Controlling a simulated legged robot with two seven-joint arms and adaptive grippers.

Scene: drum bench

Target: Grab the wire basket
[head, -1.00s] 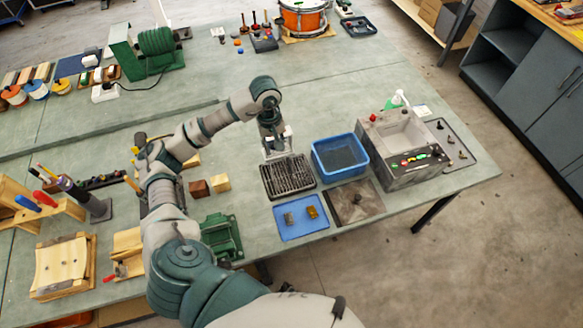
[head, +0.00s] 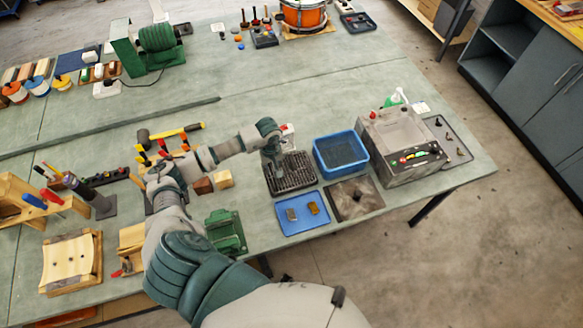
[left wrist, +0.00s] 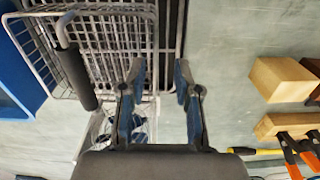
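The wire basket (head: 295,181) is a grey mesh basket on the bench, left of the blue bin. In the left wrist view the basket (left wrist: 118,38) fills the upper left, with wire walls and a side handle that has a black grip (left wrist: 76,80). My left gripper (head: 273,168) is over the basket's left part in the head view and hides some of it. In the left wrist view the left gripper (left wrist: 160,73) has its two fingers apart, near the basket's edge, with nothing clearly held. Contact cannot be told. My right gripper is not in view.
A blue bin (head: 341,136) stands close right of the basket, with a grey sink unit (head: 390,170) beyond. A blue tray (head: 292,228) and a dark plate (head: 343,212) lie in front. Wooden blocks (head: 223,179) and a green fixture (head: 228,240) are to the left.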

